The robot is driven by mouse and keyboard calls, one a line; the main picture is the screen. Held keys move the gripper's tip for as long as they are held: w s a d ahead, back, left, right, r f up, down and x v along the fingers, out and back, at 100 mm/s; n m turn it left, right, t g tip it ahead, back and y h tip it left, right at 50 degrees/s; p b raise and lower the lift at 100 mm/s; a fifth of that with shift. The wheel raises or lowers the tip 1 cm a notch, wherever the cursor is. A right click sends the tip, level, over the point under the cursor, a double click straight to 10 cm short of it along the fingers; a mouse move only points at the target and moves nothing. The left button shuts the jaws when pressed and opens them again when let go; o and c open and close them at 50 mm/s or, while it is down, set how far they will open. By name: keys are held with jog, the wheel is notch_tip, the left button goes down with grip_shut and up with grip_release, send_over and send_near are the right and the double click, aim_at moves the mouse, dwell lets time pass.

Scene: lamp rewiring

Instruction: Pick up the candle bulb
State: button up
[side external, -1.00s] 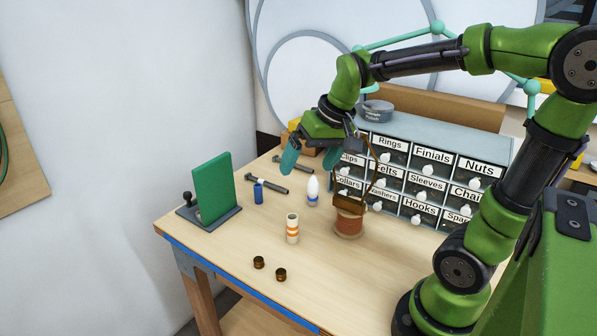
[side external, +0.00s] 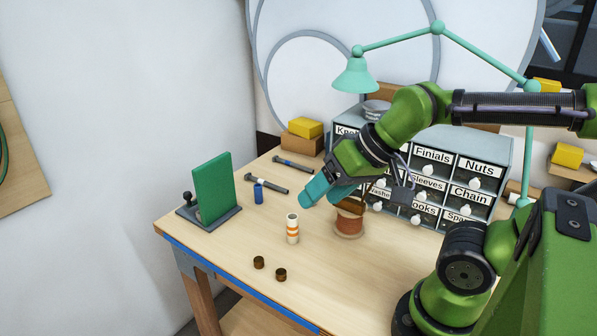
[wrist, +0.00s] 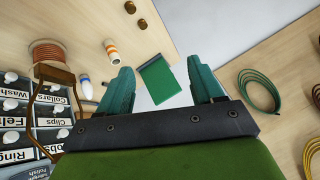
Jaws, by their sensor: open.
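The candle bulb (wrist: 87,89) is a white, pointed piece with a blue band near its base. In the wrist view it lies at the left, just outside my left finger. My gripper (side external: 322,194) is open, with teal fingers angled down to the left above the bench.
A white sleeve with orange bands (side external: 292,228) stands in front of the gripper. A copper wire spool (side external: 349,225) is close on the right, before the labelled drawer cabinet (side external: 470,178).

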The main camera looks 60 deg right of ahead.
jog(key=w+d+f+m+g+h, duration=0.2)
jog(key=w+d+f+m+g, duration=0.3)
jog(key=w+f, duration=0.55)
jog(key=w+d+r+m+h, duration=0.1)
jog(key=w+d+m+h, duration=0.15)
jog(key=d, duration=0.45)
jog(key=w+d+r+m+h, duration=0.1)
jog(key=w+d+m+h, duration=0.2)
jog(key=d, duration=0.4)
jog(key=shift+n+h, duration=0.35)
jog(key=shift+h, duration=0.1)
jog(key=x, duration=1.1)
jog(key=shift+w+f, duration=0.25)
jog(key=shift+f, duration=0.05)
jog(key=shift+d+x, duration=0.2)
jog(key=shift+x, duration=2.6)
jog(key=shift+r+t, duration=0.15)
jog(key=shift+t, duration=0.15)
